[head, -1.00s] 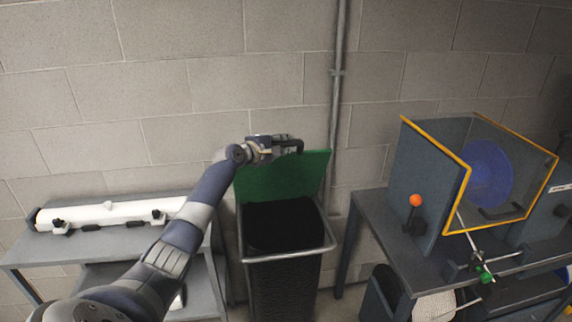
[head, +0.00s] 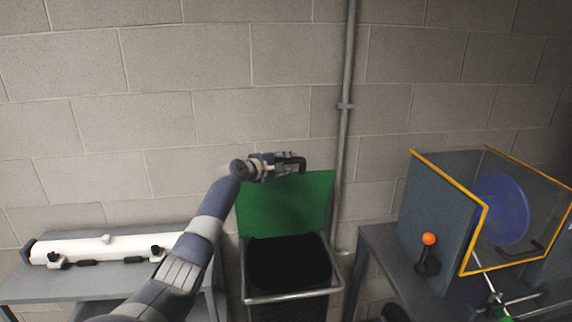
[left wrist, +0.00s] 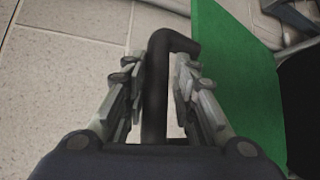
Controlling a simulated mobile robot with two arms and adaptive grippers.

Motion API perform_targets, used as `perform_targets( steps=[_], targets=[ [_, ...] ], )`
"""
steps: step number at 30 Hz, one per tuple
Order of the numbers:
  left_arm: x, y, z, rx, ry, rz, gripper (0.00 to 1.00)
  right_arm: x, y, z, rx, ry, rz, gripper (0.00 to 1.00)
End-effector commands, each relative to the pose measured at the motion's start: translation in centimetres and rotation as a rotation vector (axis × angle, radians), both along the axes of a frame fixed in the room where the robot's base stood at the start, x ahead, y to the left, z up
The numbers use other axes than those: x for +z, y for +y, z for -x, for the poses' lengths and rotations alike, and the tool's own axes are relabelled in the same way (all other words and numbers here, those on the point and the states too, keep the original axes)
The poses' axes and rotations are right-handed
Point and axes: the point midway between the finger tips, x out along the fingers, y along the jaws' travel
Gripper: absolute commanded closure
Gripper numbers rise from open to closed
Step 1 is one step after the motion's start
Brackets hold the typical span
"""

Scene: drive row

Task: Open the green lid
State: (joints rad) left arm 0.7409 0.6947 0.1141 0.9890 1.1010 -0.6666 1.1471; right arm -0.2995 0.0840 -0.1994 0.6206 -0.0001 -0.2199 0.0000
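The green lid (head: 285,209) stands raised at the back of a dark bin (head: 288,265), whose opening shows below it. In the left wrist view the lid (left wrist: 240,85) fills the right side. A black bent handle (left wrist: 155,85) lies between the two fingers of my left gripper (left wrist: 158,95). In the head view my left gripper (head: 288,164) is at the lid's top edge, with the fingers close on both sides of the handle. The exact contact is hard to see. My right gripper is not in view.
A grey pipe (head: 345,120) runs up the block wall behind the bin. A bench (head: 90,288) with a white tube (head: 95,250) is at left. A table with a yellow-edged guard (head: 440,180) and an orange knob (head: 429,239) is at right.

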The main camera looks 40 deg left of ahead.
Motion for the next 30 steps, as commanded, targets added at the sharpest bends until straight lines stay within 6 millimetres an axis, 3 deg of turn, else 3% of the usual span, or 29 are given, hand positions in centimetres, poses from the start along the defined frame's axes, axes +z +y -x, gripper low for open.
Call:
perform_targets(
  steps=[16,30],
  targets=[
    [-0.1,0.0,0.9,-0.001,0.005,0.000,0.60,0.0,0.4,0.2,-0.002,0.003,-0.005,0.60],
    [1.6,-0.4,7.6,0.000,0.003,-0.003,0.60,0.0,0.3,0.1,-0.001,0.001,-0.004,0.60]
  ],
)
